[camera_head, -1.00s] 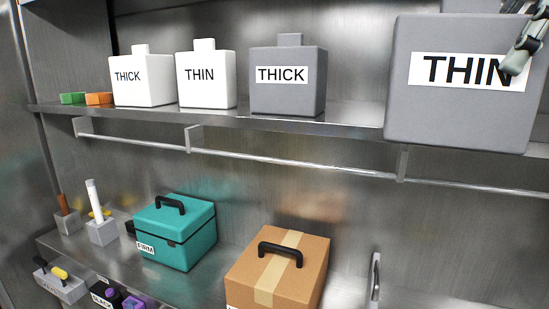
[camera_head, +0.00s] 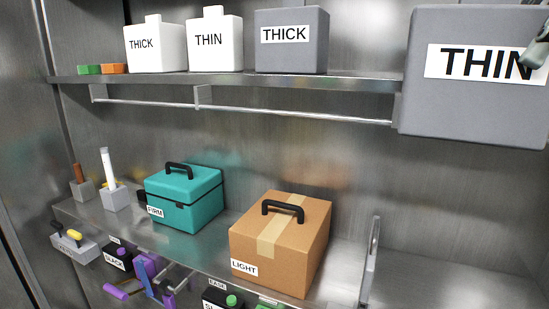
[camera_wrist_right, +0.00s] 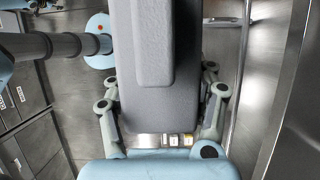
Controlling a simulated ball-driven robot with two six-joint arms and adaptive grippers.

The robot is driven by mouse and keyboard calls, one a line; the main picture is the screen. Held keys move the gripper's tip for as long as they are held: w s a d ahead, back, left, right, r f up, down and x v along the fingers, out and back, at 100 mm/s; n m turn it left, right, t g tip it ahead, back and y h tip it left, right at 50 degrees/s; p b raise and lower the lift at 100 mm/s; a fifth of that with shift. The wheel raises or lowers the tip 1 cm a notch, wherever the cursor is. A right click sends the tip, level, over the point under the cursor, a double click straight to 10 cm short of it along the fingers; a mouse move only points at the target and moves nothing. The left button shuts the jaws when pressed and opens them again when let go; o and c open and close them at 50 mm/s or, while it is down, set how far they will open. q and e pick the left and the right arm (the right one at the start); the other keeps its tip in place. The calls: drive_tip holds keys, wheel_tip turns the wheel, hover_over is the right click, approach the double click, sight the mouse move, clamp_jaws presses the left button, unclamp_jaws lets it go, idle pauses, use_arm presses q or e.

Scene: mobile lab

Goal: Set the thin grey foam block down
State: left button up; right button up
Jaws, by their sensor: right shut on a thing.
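The thin grey foam block (camera_head: 455,105), labelled THIN, is large at the right of the head view, in front of the upper shelf (camera_head: 365,86). Its lower part hangs below the shelf's front edge in the picture, apart from the surfaces below. My right gripper (camera_head: 537,50) shows only in part at the right edge, over the label's end. In the right wrist view the gripper (camera_wrist_right: 162,95) is shut on the grey block (camera_wrist_right: 158,105), a finger on each side. The block hides the shelf behind it. My left gripper is not in view.
A grey THICK block (camera_head: 292,55), a white THIN block (camera_head: 215,58) and a white THICK block (camera_head: 156,50) stand on the upper shelf. A rail (camera_head: 290,114) runs below. The lower shelf holds a teal box (camera_head: 180,195) and a cardboard box (camera_head: 270,225); its right end looks clear.

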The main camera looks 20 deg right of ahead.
sight(508, 103)
drive_tip(key=f+b, duration=0.1)
drive_tip(key=f, duration=0.1)
drive_tip(key=f+b, duration=0.3)
drive_tip(key=f, duration=0.1)
drive_tip(key=shift+w+f+b, duration=0.25)
drive_tip(key=shift+b, duration=0.1)
use_arm(q)
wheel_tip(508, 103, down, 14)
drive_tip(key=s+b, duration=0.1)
drive_tip(key=b, duration=0.6)
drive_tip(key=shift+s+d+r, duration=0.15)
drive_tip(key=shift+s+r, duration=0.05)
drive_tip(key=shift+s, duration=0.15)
use_arm(e)
wheel_tip(508, 103, down, 8)
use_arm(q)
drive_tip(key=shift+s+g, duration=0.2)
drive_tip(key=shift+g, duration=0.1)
use_arm(e)
drive_tip(key=shift+w+r, duration=0.1)
